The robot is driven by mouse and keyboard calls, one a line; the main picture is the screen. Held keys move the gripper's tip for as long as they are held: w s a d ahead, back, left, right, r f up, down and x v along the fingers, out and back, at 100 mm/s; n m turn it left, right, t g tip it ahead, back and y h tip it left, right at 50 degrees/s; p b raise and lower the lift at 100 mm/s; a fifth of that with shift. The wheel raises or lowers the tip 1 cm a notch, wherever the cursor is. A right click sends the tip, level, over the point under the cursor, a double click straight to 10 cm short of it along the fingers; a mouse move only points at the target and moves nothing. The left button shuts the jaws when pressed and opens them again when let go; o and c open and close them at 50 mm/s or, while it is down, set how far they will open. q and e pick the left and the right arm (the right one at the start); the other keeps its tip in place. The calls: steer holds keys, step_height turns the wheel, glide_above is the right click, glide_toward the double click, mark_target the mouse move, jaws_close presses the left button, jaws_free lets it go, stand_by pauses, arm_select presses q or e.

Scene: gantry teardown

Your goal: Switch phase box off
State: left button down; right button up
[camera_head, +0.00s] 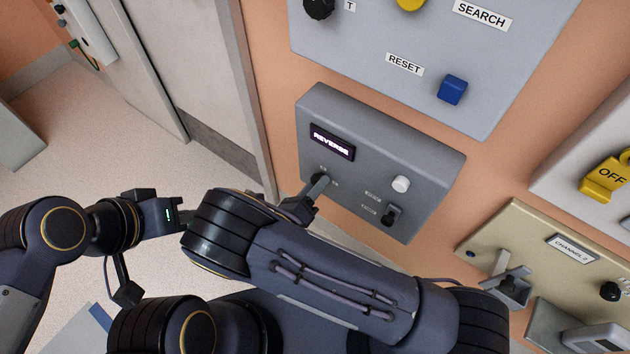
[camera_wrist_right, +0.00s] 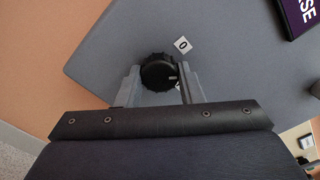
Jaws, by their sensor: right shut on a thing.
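The phase box (camera_head: 420,165) is a grey wall box with a lit display (camera_head: 332,141) reading REVERSE. My right gripper (camera_head: 314,188) reaches its lower left part. In the right wrist view, my right gripper (camera_wrist_right: 158,80) has its two fingers on either side of a round black knob (camera_wrist_right: 158,70) and is shut on it. A small label "0" (camera_wrist_right: 183,45) sits beside the knob on the box face. In the head view the knob is mostly hidden by the gripper. My left gripper (camera_head: 178,214) is away from the box, partly behind my right arm; its jaws are unclear.
The box also has a white button (camera_head: 401,184) and a black switch (camera_head: 391,216). Above is a grey panel (camera_head: 375,30) with a blue RESET button (camera_head: 452,89). At right are a beige CHANNEL 2 panel (camera_head: 480,235) and a yellow OFF device (camera_head: 604,180). A door (camera_head: 190,60) stands left.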

arm_select(q)
steer(key=shift+r+p, duration=1)
steer(key=shift+r, duration=0.15)
arm_select(e)
steer(key=shift+n, duration=3.7)
steer(key=o, duration=1)
